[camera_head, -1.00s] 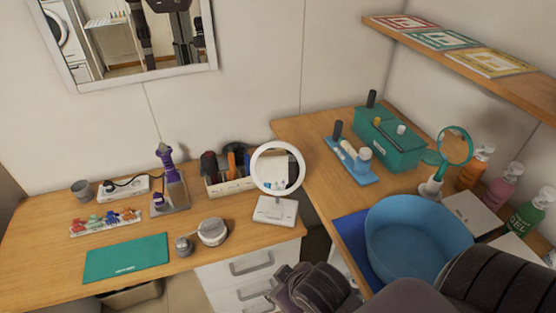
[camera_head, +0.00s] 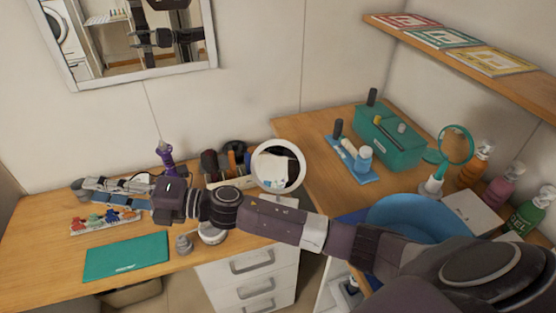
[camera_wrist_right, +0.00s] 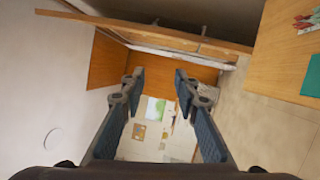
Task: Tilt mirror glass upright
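A round mirror (camera_head: 278,167) with a thick white ring stands near the desk's right end. Its glass faces me; I cannot tell its exact tilt. Its white base is mostly hidden behind my right arm. A smaller teal-rimmed hand-style mirror (camera_head: 456,145) stands on the right counter. My right gripper (camera_head: 90,190) reaches left across the desk, well left of the white mirror, above the small coloured clips. In the right wrist view (camera_wrist_right: 158,76) its fingers are apart with nothing between them. My left gripper is not in view.
A brush organizer (camera_head: 222,180) and a purple hair tool (camera_head: 165,156) stand left of the white mirror. A round lidded jar (camera_head: 212,237) sits below my arm. A teal mat (camera_head: 125,257) lies at the front left. A blue tub (camera_head: 405,212) is partly covered by my arm.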

